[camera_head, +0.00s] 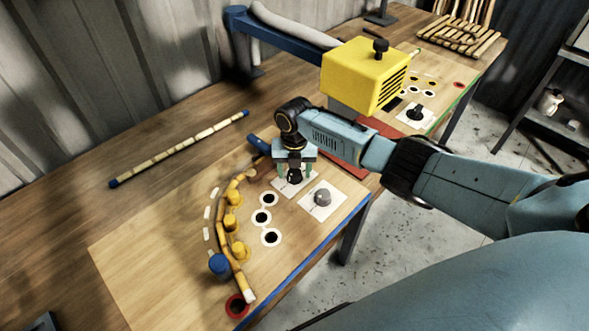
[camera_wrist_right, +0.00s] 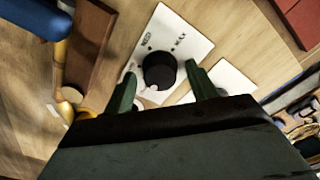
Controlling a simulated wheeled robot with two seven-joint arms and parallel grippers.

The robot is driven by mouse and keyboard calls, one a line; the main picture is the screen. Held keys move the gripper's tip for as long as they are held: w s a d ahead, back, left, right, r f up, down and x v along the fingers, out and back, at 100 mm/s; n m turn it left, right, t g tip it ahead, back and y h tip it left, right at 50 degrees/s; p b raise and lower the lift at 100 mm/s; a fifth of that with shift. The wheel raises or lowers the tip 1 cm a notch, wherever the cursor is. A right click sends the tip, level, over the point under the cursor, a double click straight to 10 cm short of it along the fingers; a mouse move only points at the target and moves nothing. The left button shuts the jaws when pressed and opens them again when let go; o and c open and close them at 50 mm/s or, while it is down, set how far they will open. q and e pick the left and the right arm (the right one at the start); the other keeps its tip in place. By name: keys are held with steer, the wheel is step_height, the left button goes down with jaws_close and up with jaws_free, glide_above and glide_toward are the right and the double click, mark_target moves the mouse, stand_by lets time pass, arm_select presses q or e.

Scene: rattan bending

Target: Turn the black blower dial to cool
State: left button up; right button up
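A black dial (camera_head: 294,177) sits on a white plate (camera_head: 282,187) on the wooden bench. In the right wrist view the dial (camera_wrist_right: 159,70) has a white mark on its near edge, toward my gripper; the plate (camera_wrist_right: 180,38) carries small printed labels, one apparently "MAX". My right gripper (camera_head: 295,172) is directly over this dial, pointing down. Its green fingers (camera_wrist_right: 161,88) are open, one on each side of the dial, with a gap visible beside it. Another black dial (camera_head: 415,112) sits on a white plate by the yellow box. My left gripper is not in view.
A grey knob (camera_head: 322,197) on a white plate is close beside the gripper. A bent rattan pole (camera_head: 228,225) lies against yellow pegs to the left. A straight pole (camera_head: 180,149) lies behind. A yellow vented box (camera_head: 365,75) stands beyond my right arm.

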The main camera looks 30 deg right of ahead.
mark_target(294, 172)
step_height(294, 172, up, 13)
steer(key=shift+r+p, duration=0.2)
steer(key=shift+p, duration=0.2)
stand_by(0.6)
